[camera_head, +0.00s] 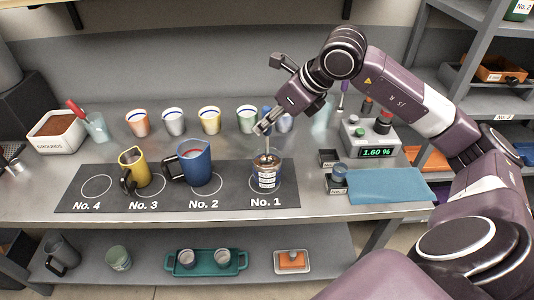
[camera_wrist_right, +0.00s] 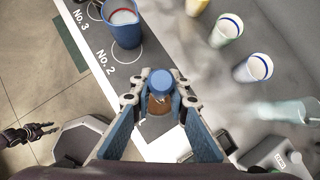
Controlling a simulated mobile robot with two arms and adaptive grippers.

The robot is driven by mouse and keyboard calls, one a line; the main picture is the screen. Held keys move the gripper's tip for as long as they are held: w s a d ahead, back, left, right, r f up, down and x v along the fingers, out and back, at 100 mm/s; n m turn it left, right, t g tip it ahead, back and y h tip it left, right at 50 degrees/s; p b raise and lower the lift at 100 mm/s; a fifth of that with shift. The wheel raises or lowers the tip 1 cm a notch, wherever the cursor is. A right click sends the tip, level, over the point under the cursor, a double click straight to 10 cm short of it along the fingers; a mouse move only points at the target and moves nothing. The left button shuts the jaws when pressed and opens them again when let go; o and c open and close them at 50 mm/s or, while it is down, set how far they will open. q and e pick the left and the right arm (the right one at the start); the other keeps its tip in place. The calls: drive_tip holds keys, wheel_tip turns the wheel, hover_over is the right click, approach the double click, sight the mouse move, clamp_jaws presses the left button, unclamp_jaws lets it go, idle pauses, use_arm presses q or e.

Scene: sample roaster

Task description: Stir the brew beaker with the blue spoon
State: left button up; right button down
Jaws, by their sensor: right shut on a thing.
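The brew beaker (camera_head: 267,178) is a glass beaker with dark contents and a white label, standing upright on the No. 1 spot. My right gripper (camera_head: 264,128) is above it, shut on the blue spoon (camera_head: 268,142), which points down into the beaker's mouth. In the right wrist view the spoon's blue round end (camera_wrist_right: 161,82) shows between the fingers, with brown brew (camera_wrist_right: 158,105) below. The spoon's lower end is hidden. At the left edge of the right wrist view a small dark gripper (camera_wrist_right: 48,130), likely my left, hangs over the floor; its jaws are unclear.
A blue jug (camera_head: 195,167) stands on No. 2 and a yellow jug (camera_head: 134,168) on No. 3; No. 4 is empty. Several cups (camera_head: 209,120) line the back. A meter (camera_head: 366,138) reading 1.60 % and a blue mat (camera_head: 388,186) lie to the right.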

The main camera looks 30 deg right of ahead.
sight(266, 108)
drive_tip(key=shift+r+p, duration=2.05)
drive_tip(key=shift+r, duration=0.9)
wheel_tip(266, 108, up, 4)
drive_tip(key=p, duration=0.3)
